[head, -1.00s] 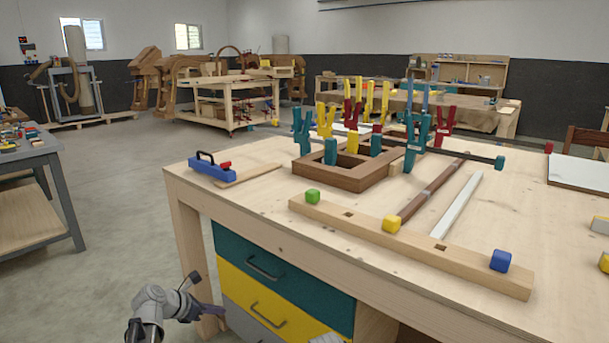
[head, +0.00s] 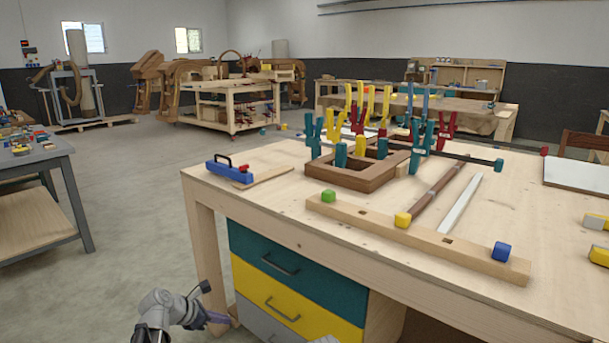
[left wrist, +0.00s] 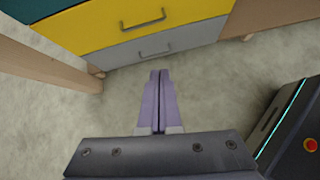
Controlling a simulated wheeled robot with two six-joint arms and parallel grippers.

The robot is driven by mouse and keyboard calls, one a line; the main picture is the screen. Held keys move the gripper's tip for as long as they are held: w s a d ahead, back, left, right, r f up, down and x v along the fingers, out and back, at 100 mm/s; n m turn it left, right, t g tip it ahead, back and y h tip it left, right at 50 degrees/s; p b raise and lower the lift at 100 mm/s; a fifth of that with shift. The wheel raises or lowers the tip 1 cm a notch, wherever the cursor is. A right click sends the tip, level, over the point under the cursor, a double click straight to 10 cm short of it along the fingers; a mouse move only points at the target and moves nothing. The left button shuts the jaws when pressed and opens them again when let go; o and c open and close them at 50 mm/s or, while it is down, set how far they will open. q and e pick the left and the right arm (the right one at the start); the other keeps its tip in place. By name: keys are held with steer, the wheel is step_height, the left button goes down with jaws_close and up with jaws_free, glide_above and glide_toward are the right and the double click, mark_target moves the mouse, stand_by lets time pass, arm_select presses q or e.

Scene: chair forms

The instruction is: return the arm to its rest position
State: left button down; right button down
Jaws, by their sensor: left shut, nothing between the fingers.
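My left gripper (head: 217,318) is at the lower left of the head view, low in front of the workbench and beside its left front leg. In the left wrist view its two purple fingers (left wrist: 158,100) lie together with nothing between them. They point toward the floor and the foot of the drawer unit, apart from both. A small grey part at the bottom edge of the head view is too cut off to tell as my right gripper.
The wooden workbench (head: 290,235) has teal, yellow and grey drawers (head: 285,290). On it are a clamped wooden frame (head: 365,175), a beam (head: 420,240) with coloured blocks, and a blue plane (head: 229,171). A grey side table (head: 45,160) stands left. Open concrete floor (head: 130,210) lies between.

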arm_select(q)
steer(key=s+d+r+m+g+y+p, duration=0.3)
steer(key=s+d+r+m+g+p, duration=0.2)
steer(key=s+d+r+m+p, duration=1.05)
steer(key=s+d+r+m+g+y+p, duration=0.1)
steer(key=s+r+m+y+p, duration=0.3)
steer(key=s+r+m+p, duration=0.4)
step_height(320, 180, up, 2)
steer(key=m+p, duration=0.6)
steer(key=p, duration=0.2)
steer(key=shift+d+r+g, duration=0.25)
steer(key=shift+d+g, duration=0.05)
steer(key=shift+g, duration=0.1)
steer(key=shift+s, duration=0.1)
